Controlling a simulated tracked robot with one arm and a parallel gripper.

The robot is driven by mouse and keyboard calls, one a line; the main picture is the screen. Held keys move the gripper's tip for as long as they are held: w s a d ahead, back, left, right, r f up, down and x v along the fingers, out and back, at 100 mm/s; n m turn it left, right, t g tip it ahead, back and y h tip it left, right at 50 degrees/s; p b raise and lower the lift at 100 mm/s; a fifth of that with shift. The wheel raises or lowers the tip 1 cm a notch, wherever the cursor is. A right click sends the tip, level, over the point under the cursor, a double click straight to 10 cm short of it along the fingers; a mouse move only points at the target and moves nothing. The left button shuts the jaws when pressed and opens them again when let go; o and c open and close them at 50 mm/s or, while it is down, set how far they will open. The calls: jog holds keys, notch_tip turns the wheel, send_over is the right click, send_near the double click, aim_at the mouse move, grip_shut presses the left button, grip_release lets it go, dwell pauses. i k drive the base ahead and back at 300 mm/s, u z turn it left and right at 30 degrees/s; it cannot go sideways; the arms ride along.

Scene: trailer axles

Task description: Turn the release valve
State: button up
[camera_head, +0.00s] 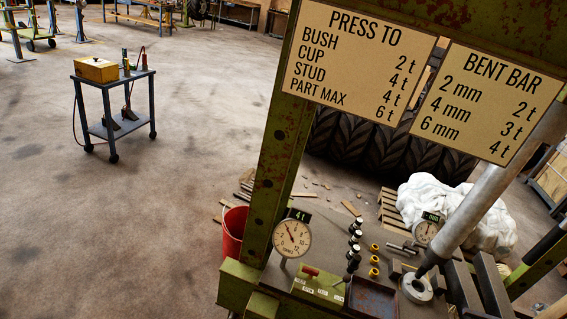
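A green press frame (275,180) stands at the right, tilted in the picture. On its bench is a low green box (318,288) with small white labels, too small to read. A short red-ended piece (310,271) lies on top of the box, and a dark lever (350,272) rises at its right end. I cannot tell which of these is the release valve. A second gauge (426,232) is farther right. My gripper does not show.
A grey metal cylinder (490,195) slants down to a steel ring (416,288). Two signs (350,60) hang across the frame. A red bucket (233,230) stands left of the frame. A wheeled cart (117,95) with a yellow box is farther back.

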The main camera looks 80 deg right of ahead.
aim_at(312, 272)
jog(key=i, duration=1)
jog(key=z, duration=1.85)
